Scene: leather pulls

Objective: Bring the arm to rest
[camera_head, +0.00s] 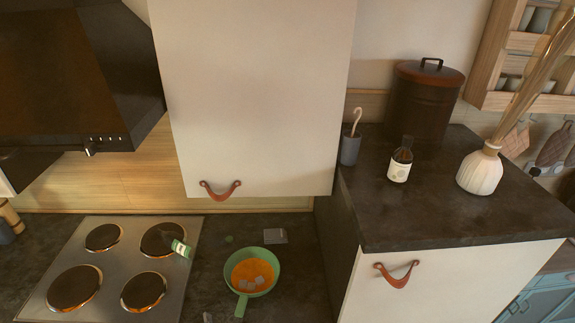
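Neither of my arms nor grippers shows in the head view. A white upper cabinet door (255,90) hangs at the upper middle and looks shut. A brown leather pull (220,192) is fixed near its lower edge. A second leather pull (396,276) is on the white front (440,290) below the right counter.
A black hood (75,80) juts out left.

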